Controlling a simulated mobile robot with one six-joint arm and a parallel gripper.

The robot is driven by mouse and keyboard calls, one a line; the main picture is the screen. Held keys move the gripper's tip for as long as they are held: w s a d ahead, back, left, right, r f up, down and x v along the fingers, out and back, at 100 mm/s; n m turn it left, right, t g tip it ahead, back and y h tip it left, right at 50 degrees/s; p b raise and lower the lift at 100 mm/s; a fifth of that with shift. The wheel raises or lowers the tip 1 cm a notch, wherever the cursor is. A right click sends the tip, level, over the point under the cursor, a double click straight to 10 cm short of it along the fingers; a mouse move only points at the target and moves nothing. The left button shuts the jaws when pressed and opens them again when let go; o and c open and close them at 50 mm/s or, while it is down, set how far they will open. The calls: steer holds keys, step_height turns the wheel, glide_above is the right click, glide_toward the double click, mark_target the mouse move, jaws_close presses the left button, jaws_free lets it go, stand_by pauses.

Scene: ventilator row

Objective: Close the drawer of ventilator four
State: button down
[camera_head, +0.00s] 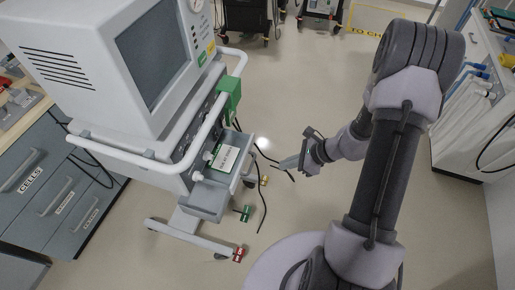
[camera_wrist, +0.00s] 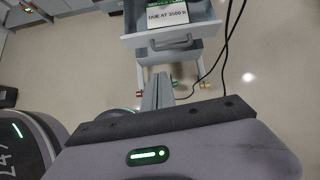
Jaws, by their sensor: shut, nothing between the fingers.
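A white ventilator (camera_head: 100,60) with a dark screen stands on a wheeled cart at left in the head view. Its grey drawer (camera_head: 207,203) is pulled out, and a white card with a green band (camera_head: 224,158) lies in it. In the wrist view the drawer front (camera_wrist: 140,41) with its bar handle (camera_wrist: 175,42) is at the top, and the card (camera_wrist: 167,16) reads "DUE AT 3500 h". No ventilator number is legible. My gripper (camera_head: 284,163) is shut and empty, right of the drawer and apart from it. Its fingers (camera_wrist: 158,90) point toward the drawer front in the wrist view.
Dark cables (camera_head: 264,190) hang beside the cart's right side. Grey cabinets (camera_head: 50,185), one labelled "CELLS", stand at left. A white counter with blue tubing (camera_head: 470,90) is at right. Other carts (camera_head: 250,15) stand at the back. The floor between is open.

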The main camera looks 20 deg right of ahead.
mark_target(221, 165)
steer(key=w+a+f+m+b, duration=0.1)
steer(key=w+a+f+b, duration=0.3)
steer(key=a+f, duration=0.4)
step_height(221, 165, down, 2)
steer(key=shift+w+a+f, duration=0.1)
steer(key=shift+w+a, duration=0.1)
steer(key=shift+w, duration=0.5)
steer(key=w+a+b, duration=0.1)
steer(key=w+a, duration=0.1)
steer(key=a, duration=0.1)
steer(key=w+a+b, duration=0.1)
steer(key=w+a, duration=0.1)
steer(key=a, duration=0.2)
steer(key=w+a+b, duration=0.1)
steer(key=w+a, duration=0.2)
steer(key=shift+a, duration=0.4)
